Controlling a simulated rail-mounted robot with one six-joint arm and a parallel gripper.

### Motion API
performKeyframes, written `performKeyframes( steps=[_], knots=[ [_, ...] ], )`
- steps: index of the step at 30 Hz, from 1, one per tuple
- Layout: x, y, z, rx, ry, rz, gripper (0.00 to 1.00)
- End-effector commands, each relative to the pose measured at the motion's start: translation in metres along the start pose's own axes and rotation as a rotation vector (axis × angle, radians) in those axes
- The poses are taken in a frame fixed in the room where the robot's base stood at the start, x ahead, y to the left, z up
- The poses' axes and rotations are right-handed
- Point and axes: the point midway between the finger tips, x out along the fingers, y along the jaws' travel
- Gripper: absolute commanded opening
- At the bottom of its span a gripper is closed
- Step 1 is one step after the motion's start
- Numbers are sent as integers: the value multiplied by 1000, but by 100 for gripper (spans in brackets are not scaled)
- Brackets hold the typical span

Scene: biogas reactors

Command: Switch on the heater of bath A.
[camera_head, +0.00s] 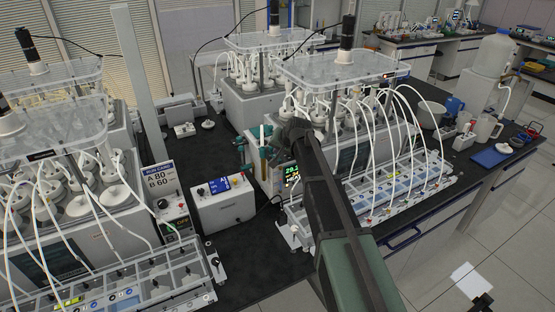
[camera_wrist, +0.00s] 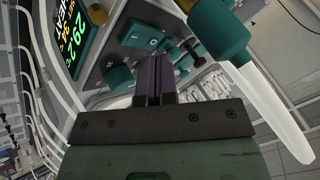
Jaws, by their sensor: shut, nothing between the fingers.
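My gripper (camera_wrist: 154,64) is shut and empty, its two dark purple fingers together in the wrist view. Just beyond the fingertips is a teal switch (camera_wrist: 143,37) with pale marks on a grey panel; I cannot tell whether the fingers touch it or which way it is set. Beside it a display (camera_wrist: 78,28) shows a green 29.2, a yellow line and HEAT, turned sideways. In the head view my arm reaches to the front of the right-hand bath, whose display (camera_head: 291,175) shows beside the arm. The fingertips are not clear there. I see no readable bath A label.
Teal fittings (camera_wrist: 119,78) stand close left of the fingers, and a larger teal one (camera_wrist: 216,27) with a pale tube is at right. Tubes arch over the right-hand rack (camera_head: 385,205).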

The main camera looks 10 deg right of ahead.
Motion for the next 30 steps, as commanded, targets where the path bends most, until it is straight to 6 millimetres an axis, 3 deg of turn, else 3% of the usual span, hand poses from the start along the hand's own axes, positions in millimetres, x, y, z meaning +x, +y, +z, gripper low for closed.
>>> performKeyframes(
  steps=[15,28,30],
  knots=[
    [-35,-25,-25,0,0,0,0],
    [-33,-24,-23,-8,-6,2,0],
    [-36,-18,-10,-51,-61,30,0]
  ],
)
